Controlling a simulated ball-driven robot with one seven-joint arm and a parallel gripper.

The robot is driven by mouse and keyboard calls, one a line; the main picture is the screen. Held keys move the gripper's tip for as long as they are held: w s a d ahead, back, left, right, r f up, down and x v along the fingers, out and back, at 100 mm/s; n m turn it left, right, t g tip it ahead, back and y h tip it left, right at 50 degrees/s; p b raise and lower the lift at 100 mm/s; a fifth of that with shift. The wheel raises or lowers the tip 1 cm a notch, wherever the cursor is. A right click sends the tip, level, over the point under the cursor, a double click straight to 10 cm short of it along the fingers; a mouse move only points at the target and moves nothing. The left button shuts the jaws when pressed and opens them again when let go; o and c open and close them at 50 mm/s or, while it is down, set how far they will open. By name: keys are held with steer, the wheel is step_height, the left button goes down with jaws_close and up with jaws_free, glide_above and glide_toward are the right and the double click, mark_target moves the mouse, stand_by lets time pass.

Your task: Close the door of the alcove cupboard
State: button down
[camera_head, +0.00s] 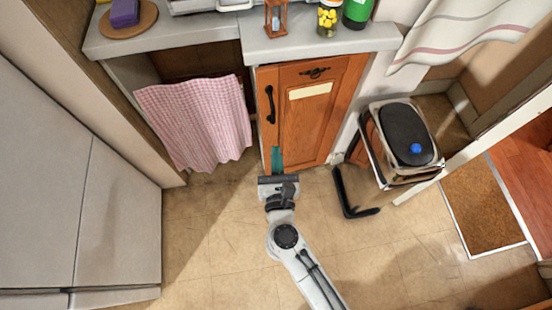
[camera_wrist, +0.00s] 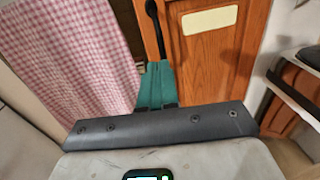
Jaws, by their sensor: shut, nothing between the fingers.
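The alcove cupboard's door (camera_head: 306,122) is orange-brown wood with a pale label and a black pull handle (camera_head: 270,104) on its left side. It stands under the counter and looks flush or nearly flush; I cannot tell if a small gap remains. In the wrist view the door (camera_wrist: 208,65) fills the upper middle, with the handle (camera_wrist: 155,28) just above my fingertips. My gripper (camera_head: 277,152) is shut and empty, its teal fingers in front of the door's lower left part. The fingers (camera_wrist: 155,66) also show in the wrist view; contact with the door is unclear.
A pink checked cloth (camera_head: 195,122) hangs left of the cupboard. A pedal bin (camera_head: 405,135) with a black lid stands to the right. The counter (camera_head: 320,43) holds an hourglass, a jar and a green bottle. The floor (camera_head: 215,225) in front is mostly clear.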

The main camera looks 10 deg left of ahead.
glide_toward(267, 101)
steer(key=shift+w+d, duration=0.25)
steer(key=shift+w, duration=0.35)
steer(key=shift+w+d, duration=0.25)
steer(key=shift+w, duration=0.3)
steer(key=w+a, duration=0.1)
steer(key=w+b, duration=0.1)
steer(key=shift+w+a+f, duration=0.1)
steer(key=shift+w+a, duration=0.25)
steer(key=shift+a, duration=0.05)
steer(key=shift+w+r, duration=0.1)
steer(key=shift+r, duration=0.15)
